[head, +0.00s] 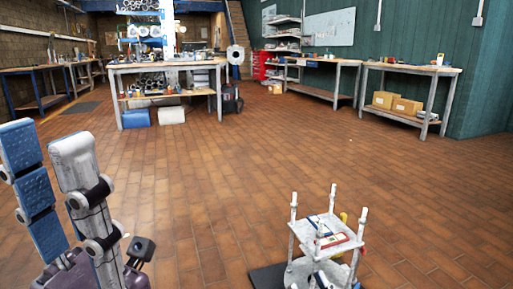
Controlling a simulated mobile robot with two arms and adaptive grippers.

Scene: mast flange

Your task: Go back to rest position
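My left arm (83,180) stands folded at the lower left, with blue-padded and pale grey links. A dark part (140,250) shows beside it near the bottom edge. I cannot make out gripper fingers there, so the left gripper's opening is unclear. My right arm and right gripper do not show in the head view. No object is seen held.
A white four-post stand (293,215) with red and blue items on its upper shelf is close at lower right, by a dark mat (268,278). A workbench (115,98) stands mid-room; another bench (425,68) with boxes lines the right wall. The brick-patterned floor between is clear.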

